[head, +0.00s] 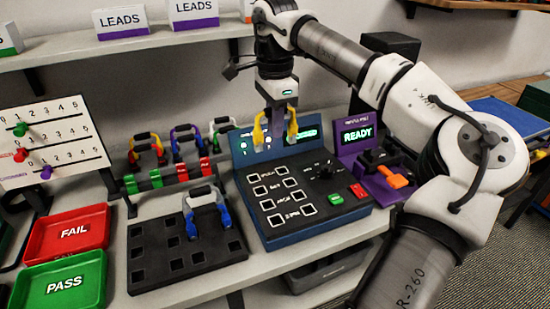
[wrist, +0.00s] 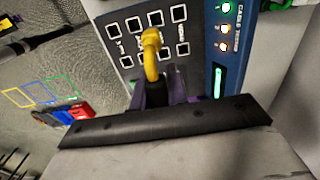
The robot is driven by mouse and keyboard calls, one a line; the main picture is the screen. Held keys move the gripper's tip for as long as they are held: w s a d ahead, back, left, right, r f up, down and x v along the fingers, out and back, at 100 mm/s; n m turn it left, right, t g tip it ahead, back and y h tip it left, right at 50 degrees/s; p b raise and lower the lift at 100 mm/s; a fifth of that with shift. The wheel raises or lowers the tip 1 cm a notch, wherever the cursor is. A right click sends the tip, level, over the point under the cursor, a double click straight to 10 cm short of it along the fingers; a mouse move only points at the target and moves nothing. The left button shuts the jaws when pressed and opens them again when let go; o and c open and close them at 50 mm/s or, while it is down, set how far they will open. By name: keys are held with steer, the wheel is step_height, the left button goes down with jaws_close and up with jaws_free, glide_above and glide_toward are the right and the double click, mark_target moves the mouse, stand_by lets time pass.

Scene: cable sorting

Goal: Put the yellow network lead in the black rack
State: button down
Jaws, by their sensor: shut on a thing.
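My gripper (head: 276,116) is shut on the yellow network lead (head: 291,128) and holds it above the back of the blue cable tester. The lead's two yellow ends hang down on either side of the fingers. In the wrist view, a yellow end of the lead (wrist: 151,55) shows in front of the tester's panel; the rest is hidden by my gripper. The black rack (head: 160,284), a flat block with square holes, lies on the bench left of the tester. A blue lead with a pale grey middle (head: 220,212) stands in it; many other holes are empty.
The blue tester (head: 300,235) stands right of the rack, with a purple READY unit (head: 357,150) beside it. Orange, purple and green leads (head: 181,143) stand on a stand behind the rack. Red FAIL (head: 68,234) and green PASS (head: 62,282) trays lie left. A shelf is above.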

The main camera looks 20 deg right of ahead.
step_height(320, 180, up, 13)
steer(key=shift+r+p, duration=0.15)
steer(key=shift+p, duration=0.45)
step_height(320, 180, up, 4)
steer(key=p, duration=0.5)
